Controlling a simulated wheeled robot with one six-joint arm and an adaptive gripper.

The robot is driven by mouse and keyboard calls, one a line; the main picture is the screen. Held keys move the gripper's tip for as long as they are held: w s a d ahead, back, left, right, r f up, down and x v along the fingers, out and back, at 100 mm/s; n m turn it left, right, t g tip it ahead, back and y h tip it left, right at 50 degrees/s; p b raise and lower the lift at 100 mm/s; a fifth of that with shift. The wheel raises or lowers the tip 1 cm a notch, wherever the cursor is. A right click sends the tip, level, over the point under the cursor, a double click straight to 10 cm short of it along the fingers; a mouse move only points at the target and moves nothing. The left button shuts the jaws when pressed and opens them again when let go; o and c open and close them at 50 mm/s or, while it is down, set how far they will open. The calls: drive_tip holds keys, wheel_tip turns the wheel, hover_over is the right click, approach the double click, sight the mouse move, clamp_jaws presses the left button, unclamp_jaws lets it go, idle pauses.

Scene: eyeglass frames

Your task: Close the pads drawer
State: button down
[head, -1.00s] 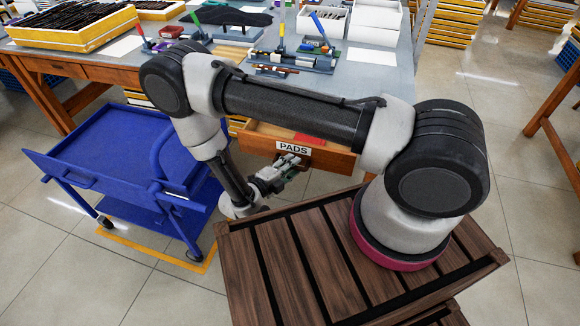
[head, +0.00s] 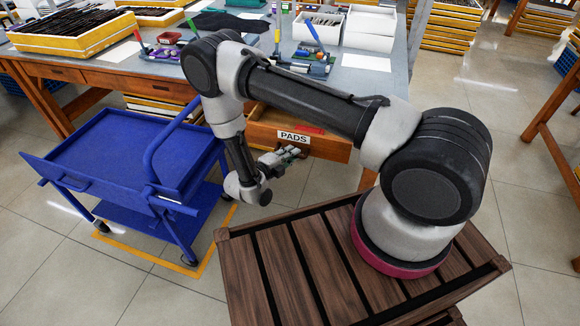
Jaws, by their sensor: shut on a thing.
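The pads drawer (head: 333,146) is a wooden drawer with a white PADS label (head: 293,137) on its front, under the grey-topped desk. It stands partly open, with something red (head: 313,130) showing inside. My gripper (head: 290,153) is at the drawer front, just below the label. It is shut on the drawer's handle, which is mostly hidden by the fingers.
A blue cart (head: 115,150) stands left of my gripper, close to my arm. The desk top (head: 375,80) holds trays, tools and white boxes (head: 370,25). Bare tiled floor (head: 325,178) shows below and right of the drawer.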

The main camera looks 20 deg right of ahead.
sight(279, 138)
drive_tip(key=w+d, duration=0.3)
drive_tip(key=w, duration=0.1)
drive_tip(key=w+d, duration=0.3)
drive_tip(key=w, duration=0.2)
drive_tip(key=w+d, duration=0.4)
drive_tip(key=w, duration=0.1)
drive_tip(key=c, duration=1.5)
unclamp_jaws()
drive_tip(key=shift+o, duration=0.2)
drive_tip(key=v, duration=1.2)
drive_tip(key=shift+d, duration=0.1)
